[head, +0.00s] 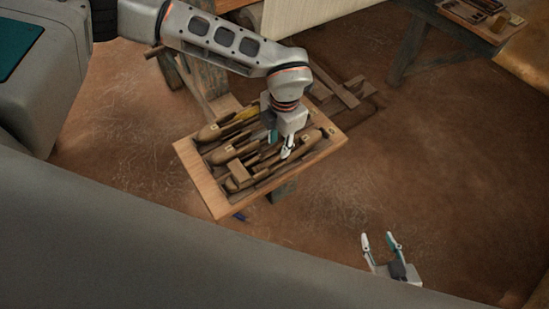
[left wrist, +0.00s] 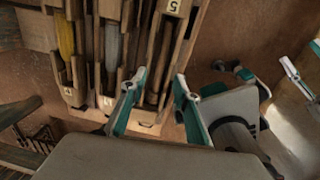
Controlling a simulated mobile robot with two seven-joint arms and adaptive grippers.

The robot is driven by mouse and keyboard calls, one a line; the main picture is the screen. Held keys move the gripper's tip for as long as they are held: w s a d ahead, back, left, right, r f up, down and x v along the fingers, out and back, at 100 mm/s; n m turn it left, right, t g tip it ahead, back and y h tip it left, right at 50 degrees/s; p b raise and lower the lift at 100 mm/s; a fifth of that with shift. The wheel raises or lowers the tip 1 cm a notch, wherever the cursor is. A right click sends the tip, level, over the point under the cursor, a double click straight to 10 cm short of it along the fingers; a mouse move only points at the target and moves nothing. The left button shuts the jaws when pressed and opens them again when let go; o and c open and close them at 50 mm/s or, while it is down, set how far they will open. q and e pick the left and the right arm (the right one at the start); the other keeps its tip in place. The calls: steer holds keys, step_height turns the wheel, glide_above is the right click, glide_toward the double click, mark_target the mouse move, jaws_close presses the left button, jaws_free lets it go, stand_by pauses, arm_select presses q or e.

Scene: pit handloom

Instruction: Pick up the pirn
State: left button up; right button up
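My left gripper (head: 280,146) is over the right half of a wooden tray of shuttles. In the left wrist view its two fingers (left wrist: 157,90) stand apart with nothing between them. Below lie several wooden shuttles in their slots. A yellow yarn-wound pirn (left wrist: 65,38) shows in one shuttle at the left, and a grey one (left wrist: 111,42) in the shuttle beside it. Which pirn is meant, I cannot tell. My right gripper (head: 378,237) is open and empty, low in the head view, away from the tray.
The wooden tray (head: 205,184) has raised rims and closely packed shuttles. Wooden loom beams and pedals (head: 340,92) lie behind it. A bench with tools (head: 478,16) stands at the upper right. The earthen floor (head: 440,150) right of the tray is mostly clear.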

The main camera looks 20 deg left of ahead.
mark_target(277, 157)
arm_select(q)
steer(key=shift+a+f+p, duration=0.15)
steer(key=shift+f, duration=1.5)
steer(key=shift+a+f+p, duration=0.1)
steer(key=shift+f+p, duration=0.05)
steer(key=shift+f, duration=1.45)
steer(key=shift+c, duration=0.8)
